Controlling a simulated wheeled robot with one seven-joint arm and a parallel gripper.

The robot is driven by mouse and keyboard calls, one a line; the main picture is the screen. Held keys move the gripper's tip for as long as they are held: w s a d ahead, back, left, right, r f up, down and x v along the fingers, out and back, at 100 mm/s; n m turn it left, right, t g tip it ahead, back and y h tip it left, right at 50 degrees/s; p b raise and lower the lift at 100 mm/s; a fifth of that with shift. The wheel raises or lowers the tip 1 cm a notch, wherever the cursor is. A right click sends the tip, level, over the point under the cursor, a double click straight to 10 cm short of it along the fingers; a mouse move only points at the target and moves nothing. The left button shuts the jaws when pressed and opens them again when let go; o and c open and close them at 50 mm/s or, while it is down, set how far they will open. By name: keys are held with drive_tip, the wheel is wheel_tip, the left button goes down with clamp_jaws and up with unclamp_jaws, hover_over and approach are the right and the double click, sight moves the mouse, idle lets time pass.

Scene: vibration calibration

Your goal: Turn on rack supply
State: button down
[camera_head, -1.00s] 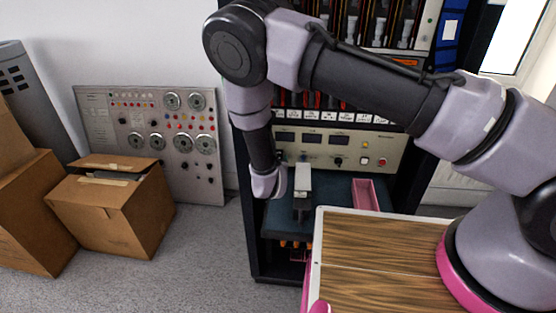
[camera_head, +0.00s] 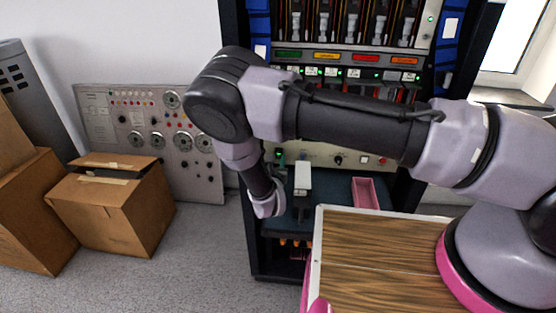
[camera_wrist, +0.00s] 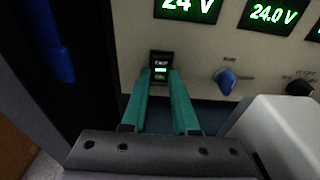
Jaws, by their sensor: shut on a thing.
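The rack supply's pale front panel (camera_head: 318,155) sits low in the dark rack, partly hidden behind my arm. In the wrist view the panel (camera_wrist: 200,52) carries a black rocker switch (camera_wrist: 161,60) with a lit green mark. Its displays (camera_wrist: 188,8) are lit green, reading 24 V and, to the right, 24.0 V (camera_wrist: 272,14). My gripper (camera_wrist: 161,79) has its teal fingertips at the left and right of the switch's lower part, shut on it. In the head view the fingers are hard to make out.
A blue knob (camera_wrist: 226,79) and a black knob (camera_wrist: 300,88) sit right of the switch. Cardboard boxes (camera_head: 125,215) stand on the floor at left.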

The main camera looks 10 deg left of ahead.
drive_tip(key=c, duration=0.7)
unclamp_jaws()
drive_tip(key=s, duration=0.3)
drive_tip(key=s+r, duration=0.1)
drive_tip(key=s, duration=0.6)
drive_tip(key=shift+s+d+r, duration=0.2)
drive_tip(key=shift+s+d, duration=0.1)
drive_tip(key=shift+s, duration=0.05)
drive_tip(key=shift+s, duration=0.1)
